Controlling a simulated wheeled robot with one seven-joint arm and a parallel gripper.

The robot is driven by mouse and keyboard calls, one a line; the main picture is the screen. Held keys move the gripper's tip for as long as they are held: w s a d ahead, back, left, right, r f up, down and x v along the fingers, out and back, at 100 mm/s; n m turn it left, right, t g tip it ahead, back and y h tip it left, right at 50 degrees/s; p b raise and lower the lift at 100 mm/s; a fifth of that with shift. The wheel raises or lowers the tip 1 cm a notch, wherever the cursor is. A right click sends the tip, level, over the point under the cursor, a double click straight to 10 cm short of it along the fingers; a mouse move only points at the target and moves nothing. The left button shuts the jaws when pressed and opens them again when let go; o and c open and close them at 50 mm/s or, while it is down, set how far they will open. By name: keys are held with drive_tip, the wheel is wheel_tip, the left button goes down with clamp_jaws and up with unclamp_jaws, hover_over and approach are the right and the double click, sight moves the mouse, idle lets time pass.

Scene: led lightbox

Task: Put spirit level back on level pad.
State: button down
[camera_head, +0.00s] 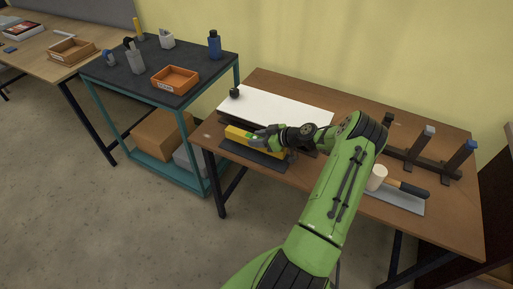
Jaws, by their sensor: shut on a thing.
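The spirit level is a yellow bar (238,133) at the front left of the brown table, partly hidden by my gripper. The level pad is a flat dark grey pad (240,151) under and in front of the bar. My gripper (259,141) is shut on the spirit level near its middle, at the pad. The level lies roughly along the pad's length. I cannot tell whether it touches the pad or is held just above it. My green arm reaches in from the lower right and hides part of the table.
A white lightbox panel (275,108) with a dark round knob (235,93) lies behind the level. A mallet (378,177) lies on a grey pad (402,200) to the right, before a dark rack (421,160). A teal-framed cart (135,82) stands left.

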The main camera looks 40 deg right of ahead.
drive_tip(key=shift+f, duration=1.4)
drive_tip(key=shift+f+b, duration=0.1)
drive_tip(key=shift+b, duration=0.2)
drive_tip(key=shift+f, duration=0.1)
drive_tip(key=c, duration=0.6)
unclamp_jaws()
drive_tip(key=shift+c, duration=0.2)
